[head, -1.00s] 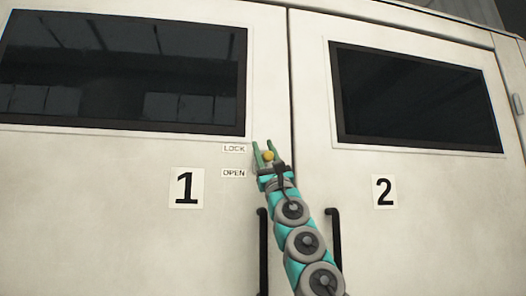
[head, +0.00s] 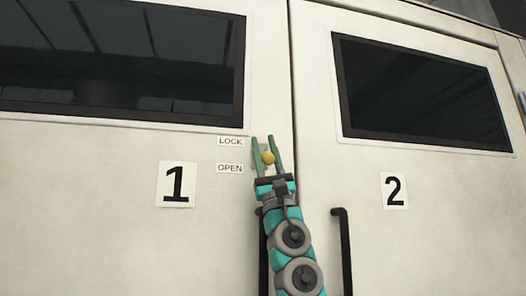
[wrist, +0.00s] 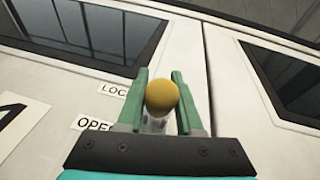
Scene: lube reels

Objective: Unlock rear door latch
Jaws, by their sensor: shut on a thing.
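A round yellow knob (head: 268,157) of the latch is on the white left door (head: 90,235), near the seam between the doors. It sits just right of the LOCK label (head: 230,141) and the OPEN label (head: 230,168), at a height between the two. My gripper (head: 267,146) has its green fingers on both sides of the knob and is shut on it. In the wrist view the knob (wrist: 162,96) fills the space between the fingers (wrist: 160,82). A pale part of the latch shows below the knob; the rest is hidden.
Two black vertical handles flank the door seam; the right one (head: 345,250) is clear, and my arm partly covers the left one (head: 263,255). The right door (head: 440,235) carries a 2, and both doors have dark windows.

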